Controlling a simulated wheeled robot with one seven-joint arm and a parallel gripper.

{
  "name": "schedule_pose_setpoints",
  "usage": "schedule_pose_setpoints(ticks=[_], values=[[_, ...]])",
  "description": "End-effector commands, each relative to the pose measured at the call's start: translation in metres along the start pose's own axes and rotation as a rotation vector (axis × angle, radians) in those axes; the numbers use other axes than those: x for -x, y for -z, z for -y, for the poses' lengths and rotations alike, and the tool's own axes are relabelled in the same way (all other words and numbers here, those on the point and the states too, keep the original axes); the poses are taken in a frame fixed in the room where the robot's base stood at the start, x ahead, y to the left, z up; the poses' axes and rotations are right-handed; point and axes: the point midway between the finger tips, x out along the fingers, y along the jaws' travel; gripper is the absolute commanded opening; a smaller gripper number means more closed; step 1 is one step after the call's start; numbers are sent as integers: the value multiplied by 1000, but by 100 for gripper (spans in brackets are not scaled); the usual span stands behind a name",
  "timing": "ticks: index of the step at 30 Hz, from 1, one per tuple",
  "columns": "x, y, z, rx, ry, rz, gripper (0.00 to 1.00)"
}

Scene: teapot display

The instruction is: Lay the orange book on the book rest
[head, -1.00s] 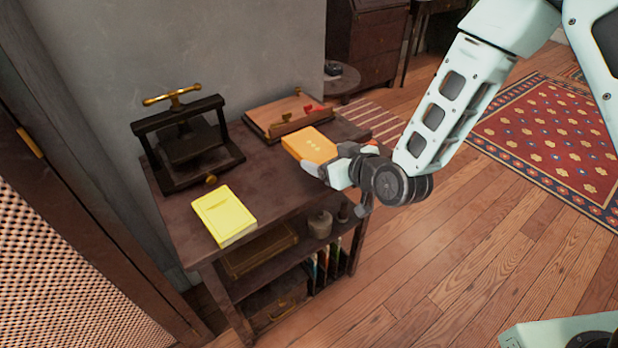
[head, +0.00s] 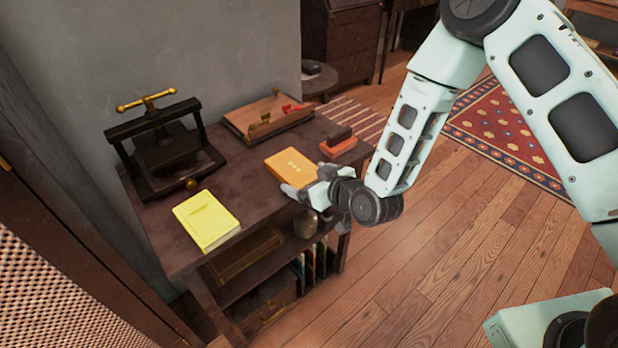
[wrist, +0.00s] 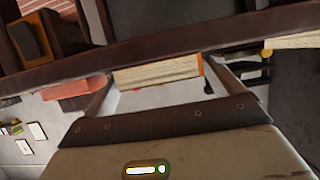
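The orange book (head: 291,167) is at the near right side of the dark table's top in the head view. My gripper (head: 306,180) has its fingers on either side of the book's near right end. In the wrist view the book's page edge (wrist: 157,74) spans the space between both fingertips, which appear to press on its sides. Whether the book touches the tabletop is hard to tell. The book rest (head: 246,119), a sloped wooden board with brass fittings and a red piece, stands at the table's back right with no book on it.
A yellow book (head: 207,221) lies at the table's front left. A black press with a brass handle (head: 165,150) stands behind it. A small dark and orange-red stack (head: 340,145) is right of the orange book. Some tabletop (head: 240,170) between the books is clear.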

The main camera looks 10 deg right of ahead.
Motion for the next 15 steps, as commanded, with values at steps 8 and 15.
schedule_pose_setpoints(ticks=[8,15], values=[[1,2,0,0,0,0,100],[28,3,0,0,0,2,100]])
